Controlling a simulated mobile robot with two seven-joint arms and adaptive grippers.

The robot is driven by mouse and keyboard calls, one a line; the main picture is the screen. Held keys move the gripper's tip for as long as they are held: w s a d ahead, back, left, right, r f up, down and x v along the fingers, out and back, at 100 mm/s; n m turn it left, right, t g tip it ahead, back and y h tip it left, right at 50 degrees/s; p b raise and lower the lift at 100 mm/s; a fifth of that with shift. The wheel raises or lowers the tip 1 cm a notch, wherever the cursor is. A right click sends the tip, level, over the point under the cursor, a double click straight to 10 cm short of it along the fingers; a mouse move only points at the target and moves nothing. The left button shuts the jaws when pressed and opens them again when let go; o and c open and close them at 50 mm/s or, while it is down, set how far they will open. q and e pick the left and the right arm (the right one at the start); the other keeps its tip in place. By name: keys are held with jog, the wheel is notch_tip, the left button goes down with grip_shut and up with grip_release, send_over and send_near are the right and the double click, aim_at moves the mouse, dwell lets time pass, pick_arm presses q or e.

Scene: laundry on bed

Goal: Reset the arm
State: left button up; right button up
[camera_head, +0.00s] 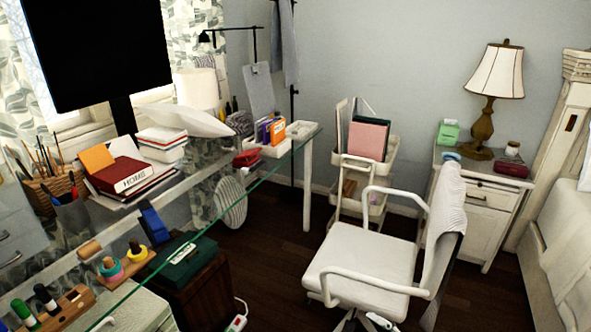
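Neither my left gripper nor my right gripper can be made out in the head view. No arm of mine shows clearly either, so I cannot tell their pose or whether they hold anything. The view looks over a glass-topped desk (262,178) on the left and a white armchair (362,262) at the lower right. A white cloth (447,205) hangs over the chair's backrest.
The desk carries a black monitor (98,50), a red book (122,176) and a wooden peg toy (122,265). A white cart (345,208) stands behind the chair. A nightstand (478,222) with a lamp (497,75) stands beside the bed (568,250). Dark floor (480,300) is open at lower right.

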jog(key=s+d+f+m+g+h, duration=0.2)
jog(key=s+d+f+m+h, duration=0.2)
jog(key=s+d+f, duration=0.4)
jog(key=s+d+f+m+g+h, duration=0.1)
jog(key=s+d+f+m+h, duration=0.25)
jog(key=s+d, duration=0.45)
jog(key=a+m+t, duration=0.1)
jog(key=a+m, duration=0.4)
jog(key=a, duration=0.9)
jog(key=shift+s+r+m, duration=0.3)
jog(key=shift+r+m, duration=0.05)
jog(key=shift+y, duration=0.25)
